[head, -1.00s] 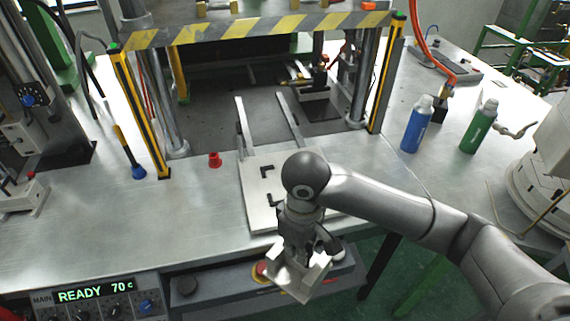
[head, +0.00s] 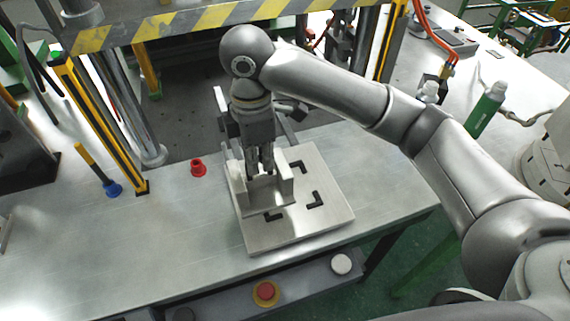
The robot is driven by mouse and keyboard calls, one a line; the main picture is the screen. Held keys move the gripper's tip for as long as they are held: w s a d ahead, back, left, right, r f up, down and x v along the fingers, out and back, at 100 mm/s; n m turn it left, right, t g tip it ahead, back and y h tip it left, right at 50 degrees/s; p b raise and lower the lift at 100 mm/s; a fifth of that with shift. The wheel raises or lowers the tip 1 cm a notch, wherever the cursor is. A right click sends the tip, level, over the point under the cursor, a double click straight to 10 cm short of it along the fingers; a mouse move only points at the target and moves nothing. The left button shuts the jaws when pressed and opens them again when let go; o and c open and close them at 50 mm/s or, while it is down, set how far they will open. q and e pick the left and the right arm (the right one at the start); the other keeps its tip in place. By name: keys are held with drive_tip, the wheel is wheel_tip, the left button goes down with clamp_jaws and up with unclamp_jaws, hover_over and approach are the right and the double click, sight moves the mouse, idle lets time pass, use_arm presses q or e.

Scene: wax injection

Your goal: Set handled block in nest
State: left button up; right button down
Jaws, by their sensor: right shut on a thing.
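My right gripper (head: 261,168) points down and is shut on the handled block, a silvery metal block (head: 266,201) with raised side walls. The block is over the left part of a light metal plate (head: 322,222). I cannot tell whether it touches the plate or hangs just above it. The nest is marked on the plate by black corner brackets (head: 316,201). The block sits left of the right-hand brackets, and covers part of the marked area. The handle is mostly hidden by the fingers. My left gripper is not in view.
A press frame with a yellow-black striped bar (head: 190,24) and yellow posts (head: 101,127) stands behind. A red cap (head: 198,168) and a blue-based tool (head: 112,188) stand to the left. A green bottle (head: 485,110) is at right. The front left of the table is clear.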

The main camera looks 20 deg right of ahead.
drive_tip(key=w+d, duration=0.1)
drive_tip(key=w+d+f+p, duration=0.1)
drive_tip(key=d, duration=0.1)
drive_tip(key=shift+w+d+f, duration=0.2)
drive_tip(key=shift+w+d, duration=0.05)
drive_tip(key=shift+w, duration=0.05)
use_arm(q)
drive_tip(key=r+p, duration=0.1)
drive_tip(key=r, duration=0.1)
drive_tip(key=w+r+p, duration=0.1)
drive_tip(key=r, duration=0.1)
drive_tip(key=shift+p, duration=0.3)
use_arm(e)
drive_tip(key=w+d+f, duration=0.2)
drive_tip(key=d+f, duration=0.1)
drive_tip(key=f, duration=0.6)
drive_tip(key=shift+w+d, duration=0.3)
drive_tip(key=shift+w, duration=0.1)
drive_tip(key=shift+f, duration=0.15)
drive_tip(key=c, duration=1.9)
unclamp_jaws()
drive_tip(key=shift+f, duration=0.15)
drive_tip(key=shift+c, duration=0.2)
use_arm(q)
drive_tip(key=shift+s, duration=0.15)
use_arm(e)
drive_tip(key=o, duration=0.4)
drive_tip(key=shift+s, duration=0.1)
